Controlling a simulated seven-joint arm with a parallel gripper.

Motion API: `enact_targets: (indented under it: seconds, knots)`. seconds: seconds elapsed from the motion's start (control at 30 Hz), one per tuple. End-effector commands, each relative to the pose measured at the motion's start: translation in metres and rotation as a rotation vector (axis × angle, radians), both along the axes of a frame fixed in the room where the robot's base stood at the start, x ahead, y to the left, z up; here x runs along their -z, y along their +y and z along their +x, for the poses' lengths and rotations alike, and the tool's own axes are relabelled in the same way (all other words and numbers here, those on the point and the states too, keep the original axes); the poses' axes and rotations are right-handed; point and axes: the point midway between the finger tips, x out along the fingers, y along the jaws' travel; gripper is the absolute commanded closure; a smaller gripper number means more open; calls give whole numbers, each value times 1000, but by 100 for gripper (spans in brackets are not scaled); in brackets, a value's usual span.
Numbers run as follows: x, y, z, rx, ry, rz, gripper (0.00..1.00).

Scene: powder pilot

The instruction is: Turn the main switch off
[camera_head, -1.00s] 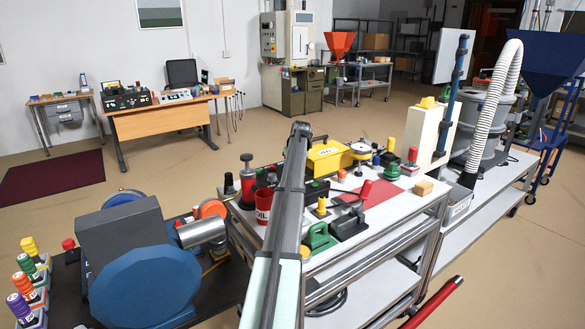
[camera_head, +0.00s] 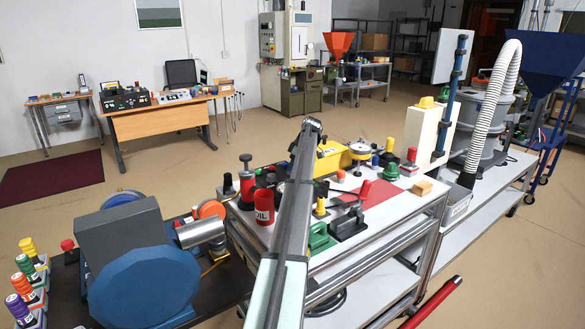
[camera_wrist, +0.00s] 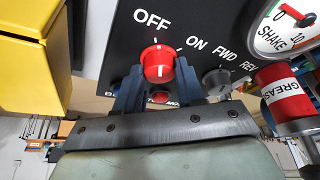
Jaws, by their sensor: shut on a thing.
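The main switch is a red round knob (camera_wrist: 157,64) on a black panel (camera_wrist: 112,55) in the wrist view. OFF is printed above it and ON to its upper right. The white line on the knob points up, toward the OFF side. My gripper (camera_wrist: 160,84) is shut on the red knob, with one dark blue finger on each side of it. In the head view my arm covers the gripper, and I cannot make out the knob there.
In the wrist view, a smaller grey FWD/REV knob (camera_wrist: 217,82) sits right of the red one. A SHAKE dial (camera_wrist: 290,28) and a red GREASE can (camera_wrist: 284,92) are at the right. A yellow box (camera_wrist: 32,55) stands close at the left.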

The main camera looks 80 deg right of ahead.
Motion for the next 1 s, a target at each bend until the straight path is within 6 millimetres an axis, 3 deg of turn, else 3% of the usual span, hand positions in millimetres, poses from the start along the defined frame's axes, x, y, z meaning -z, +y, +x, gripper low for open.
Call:
enact_targets:
  seconds: [0.33, 0.87, 0.9, 1.0]
  knots:
    - [0, -1, 0, -130, 0, 0, 92]
    - [0, -1, 0, -151, 1, 0, 92]
    - [0, -1, 0, -151, 1, 0, 59]
    - [0, -1, 0, -150, 1, 0, 49]
